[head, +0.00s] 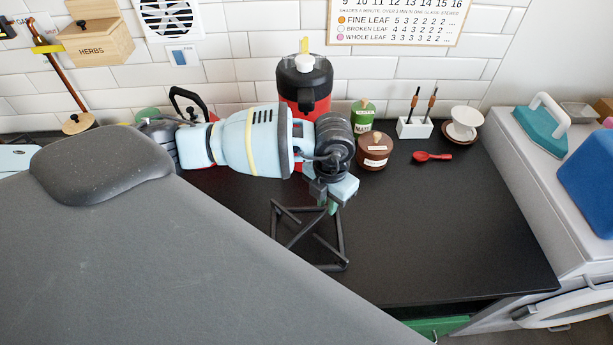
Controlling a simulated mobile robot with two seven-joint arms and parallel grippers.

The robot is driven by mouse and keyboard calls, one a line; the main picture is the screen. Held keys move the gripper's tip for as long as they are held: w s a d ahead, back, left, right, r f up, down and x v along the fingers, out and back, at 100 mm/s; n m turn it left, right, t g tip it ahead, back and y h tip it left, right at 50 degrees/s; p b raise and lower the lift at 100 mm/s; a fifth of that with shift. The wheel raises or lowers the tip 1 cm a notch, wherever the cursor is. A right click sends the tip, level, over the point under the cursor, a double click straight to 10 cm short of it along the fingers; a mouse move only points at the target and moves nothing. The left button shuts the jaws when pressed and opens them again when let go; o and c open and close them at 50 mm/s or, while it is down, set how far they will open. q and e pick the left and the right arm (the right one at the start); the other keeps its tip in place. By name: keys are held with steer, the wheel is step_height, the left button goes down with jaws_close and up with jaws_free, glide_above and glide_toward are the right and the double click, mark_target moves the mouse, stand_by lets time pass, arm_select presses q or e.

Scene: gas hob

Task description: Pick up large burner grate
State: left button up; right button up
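The burner grate (341,240), a black frame of thin crossed bars, is over the dark counter in the middle of the head view. It is dark against dark, so I cannot tell whether it rests flat or is raised. My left gripper (332,203) is at the grate's far right corner, pointing down, with a green fingertip pad against or just beside the bars. The wrist hides most of the fingers, so I cannot tell whether they are closed on a bar. My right gripper is not in view.
The black counter (450,230) is clear right of the grate. A white appliance (530,170) borders the right.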

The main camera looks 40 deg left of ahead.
mark_target(326, 210)
arm_select(q)
step_height(326, 210, down, 4)
steer(key=shift+r, duration=0.25)
jaws_close()
steer(key=shift+r, duration=0.1)
stand_by(1.2)
